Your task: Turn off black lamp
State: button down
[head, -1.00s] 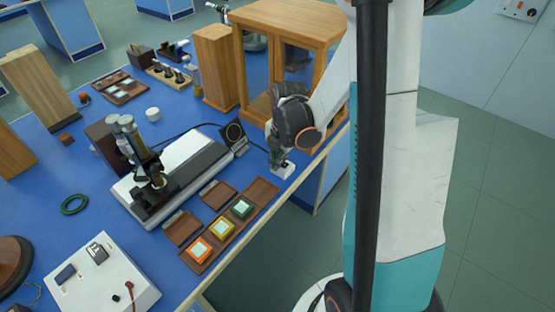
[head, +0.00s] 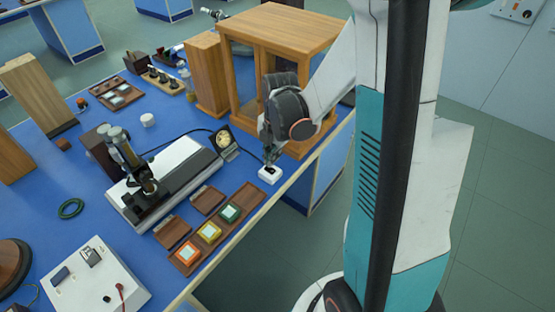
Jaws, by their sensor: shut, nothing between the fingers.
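The black lamp (head: 225,142) is a small dark square-framed unit beside the right end of the white instrument. Its round face glows pale yellow. A small white switch box (head: 269,175) with a dark rocker on top sits on the blue bench near its front edge, right of the lamp. A black cable runs near the lamp towards the box. My gripper (head: 268,163) points down, shut and empty, with its tips at or just above the switch box. I cannot tell whether they touch the rocker.
A wooden cabinet (head: 283,22) stands behind my gripper. The white instrument (head: 178,172) with a microscope-like part lies to the left. Wooden trays with coloured square blocks (head: 209,231) lie in front. A white control box (head: 95,275) stands at lower left.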

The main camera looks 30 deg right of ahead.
notch_tip(320, 180, up, 8)
jog(key=p, duration=0.2)
jog(key=shift+s, duration=0.3)
jog(key=shift+w, duration=0.1)
